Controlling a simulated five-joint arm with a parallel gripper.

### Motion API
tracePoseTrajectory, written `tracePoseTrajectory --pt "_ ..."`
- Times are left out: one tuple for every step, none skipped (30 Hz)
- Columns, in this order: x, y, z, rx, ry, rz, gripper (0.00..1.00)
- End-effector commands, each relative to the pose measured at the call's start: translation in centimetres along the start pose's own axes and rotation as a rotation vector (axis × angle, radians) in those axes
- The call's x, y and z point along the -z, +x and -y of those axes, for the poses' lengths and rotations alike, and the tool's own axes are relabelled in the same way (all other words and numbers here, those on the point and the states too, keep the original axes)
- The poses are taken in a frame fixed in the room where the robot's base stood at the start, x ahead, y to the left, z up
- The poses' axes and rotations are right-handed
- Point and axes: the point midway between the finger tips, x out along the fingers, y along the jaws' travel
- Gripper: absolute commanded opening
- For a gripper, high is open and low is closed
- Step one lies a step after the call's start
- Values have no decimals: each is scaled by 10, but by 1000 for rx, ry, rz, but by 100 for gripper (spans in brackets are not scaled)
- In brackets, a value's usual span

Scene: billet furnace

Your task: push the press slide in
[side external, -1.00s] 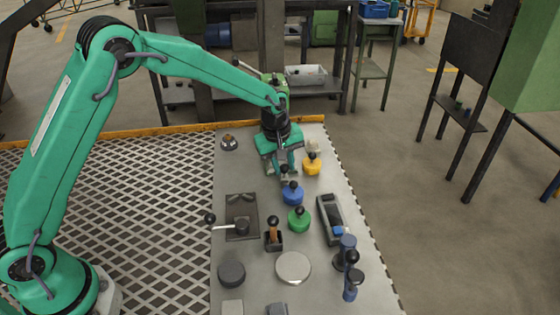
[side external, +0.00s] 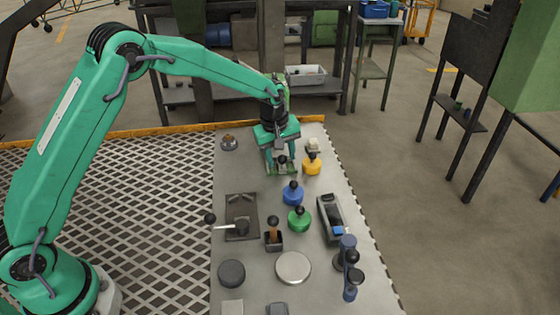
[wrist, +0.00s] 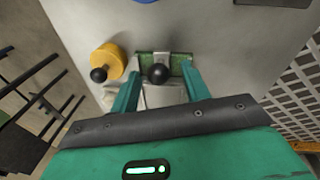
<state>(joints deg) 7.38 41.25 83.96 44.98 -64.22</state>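The press is mostly behind my arm at the far end of the bench in the side external view. Its green part (side external: 285,90) shows past my wrist. The press slide has a black ball knob (side external: 281,160), also seen in the wrist view (wrist: 158,73), on a small metal piece over a green base (wrist: 146,58). My gripper (side external: 281,168) is low over the slide, with its fingers on either side of the knob. In the wrist view my gripper (wrist: 160,78) shows gaps between the knob and both fingers, so it is open. Contact with the slide is unclear.
A yellow knobbed piece (side external: 312,165) stands close to the right of my gripper. Blue (side external: 292,194) and green (side external: 299,219) knobbed pieces stand nearer the camera. A dark plate with a lever (side external: 241,218) and a grey tray (side external: 331,219) lie further forward.

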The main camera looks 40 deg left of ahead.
Motion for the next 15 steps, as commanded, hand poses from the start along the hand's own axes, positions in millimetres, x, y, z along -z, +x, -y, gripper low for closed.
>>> tracePoseTrajectory --pt "0 0 0 -1 0 0 46" --pt "0 0 0 -1 1 0 46" --pt "0 0 0 -1 1 0 46" --pt "0 0 -1 -1 1 0 46" --pt "0 0 -1 -1 1 0 46" --pt "0 0 -1 -2 1 -1 46" --pt "0 -1 -1 -2 1 -1 46" --pt "0 -1 -1 -2 1 -1 46" --pt "0 -2 -1 -2 1 -1 46" --pt "0 -4 -1 -2 1 -1 46" --pt "0 -6 -1 -3 1 -1 46" --pt "0 -8 -1 -3 1 -1 46" --pt "0 -11 -1 -3 1 -1 46" --pt "0 -13 -1 -4 1 -1 46" --pt "0 -17 -1 -4 1 -2 46"
